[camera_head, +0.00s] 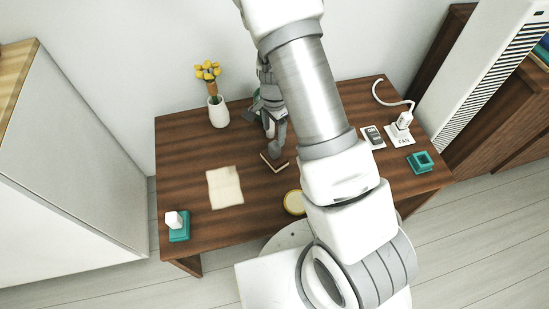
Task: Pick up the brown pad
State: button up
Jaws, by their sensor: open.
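A small brown pad (274,162) with a pale edge lies on the dark wooden table (180,165), near its middle. My gripper (273,148) points down right over the pad, with its fingertips at or just above it. The gripper is open. My arm comes from the right and covers part of the table. I cannot tell whether the fingers touch the pad.
A white vase with yellow flowers (217,112) stands at the back left. A cream cloth or paper (225,187) lies left of the pad. A yellow round item (294,202) is partly behind my arm. Teal holders stand at the front left (179,232) and right (421,163).

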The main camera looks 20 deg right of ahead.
aim_at(274, 144)
notch_tip(274, 144, down, 5)
jog(key=shift+b, duration=0.75)
jog(key=shift+d+f+b, duration=0.1)
jog(key=shift+f+b, duration=1.35)
jog(key=shift+f, duration=1.2)
grip_shut()
